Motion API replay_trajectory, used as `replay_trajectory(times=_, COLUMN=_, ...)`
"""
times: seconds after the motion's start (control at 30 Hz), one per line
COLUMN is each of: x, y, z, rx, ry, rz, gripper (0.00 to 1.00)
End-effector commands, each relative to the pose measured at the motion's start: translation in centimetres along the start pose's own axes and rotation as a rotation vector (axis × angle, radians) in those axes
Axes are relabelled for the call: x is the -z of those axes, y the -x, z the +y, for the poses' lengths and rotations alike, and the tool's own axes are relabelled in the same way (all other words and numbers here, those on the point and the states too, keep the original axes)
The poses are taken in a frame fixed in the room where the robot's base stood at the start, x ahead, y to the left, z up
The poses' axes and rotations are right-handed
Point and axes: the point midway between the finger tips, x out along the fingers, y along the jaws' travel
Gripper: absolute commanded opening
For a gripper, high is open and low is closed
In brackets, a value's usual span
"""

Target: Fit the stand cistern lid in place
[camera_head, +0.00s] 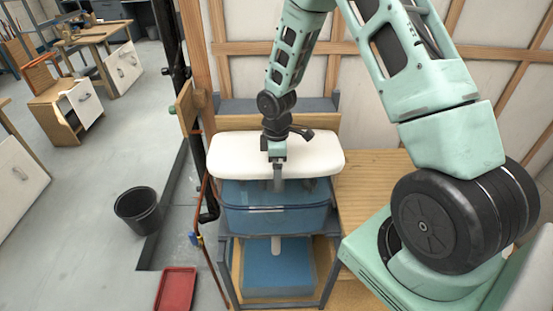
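The white cistern lid (235,156) is a long slab with rounded corners. It lies roughly level over the blue see-through cistern (290,219) on the stand, overhanging it at both sides. Dark fittings show inside the cistern below the lid's front edge. Whether the lid touches the rim or hangs just above it is unclear. My gripper (278,176) points down over the middle of the lid, with a grey finger in front of its front edge. The other finger is hidden, so its grip on the lid is not clear.
A grey-blue frame (330,266) carries the cistern, with a blue box (275,275) below. Copper and black pipes (196,120) run close to the left. A wooden panel wall stands behind. A black bucket (138,210) and red tray (176,289) are on the floor.

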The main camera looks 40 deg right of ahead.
Motion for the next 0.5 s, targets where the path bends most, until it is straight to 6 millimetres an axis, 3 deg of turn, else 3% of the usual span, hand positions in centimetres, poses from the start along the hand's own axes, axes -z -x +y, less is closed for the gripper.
replay_trajectory(times=0.23, x=0.0, y=2.4, z=0.2, rx=-0.006, ry=-0.003, rz=0.004, gripper=0.98)
replay_trajectory(times=0.5, x=0.0, y=8.7, z=0.2, rx=-0.009, ry=-0.003, rz=0.004, gripper=0.98)
